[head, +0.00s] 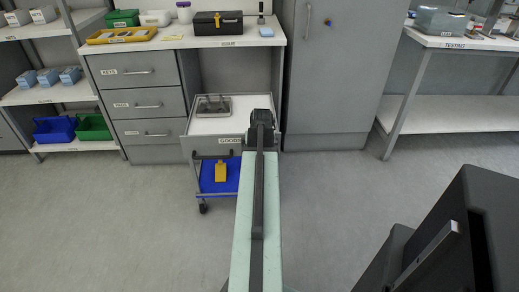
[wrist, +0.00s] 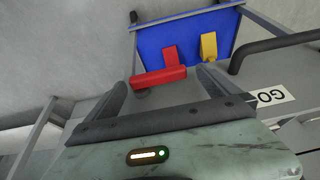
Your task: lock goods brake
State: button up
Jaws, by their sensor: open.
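The cart labelled GOODS (head: 231,140) stands at the desk, with a white top tray, a dark handle and a blue lower shelf (head: 218,180). My gripper (head: 261,122) reaches over its right part in the head view. In the wrist view my gripper (wrist: 163,88) is open, its two dark fingers apart. A red bar (wrist: 158,77) appears between the fingertips, with a red upright piece (wrist: 170,55) behind it. A yellow piece (wrist: 209,46) is to its right; I also see it in the head view (head: 220,172). I cannot tell whether the fingers touch the bar. My arm hides the red parts in the head view.
A grey metal item (head: 213,105) lies in the cart's tray. A desk with drawers (head: 140,100) is to the left and a tall grey cabinet (head: 332,80) to the right. The table labelled TESTING (head: 460,43) stands farther right. The floor in front is clear.

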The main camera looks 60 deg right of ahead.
jog(key=p+v, duration=0.6)
jog(key=v, duration=0.1)
jog(key=shift+r+p, duration=0.4)
jog(key=shift+s, duration=0.1)
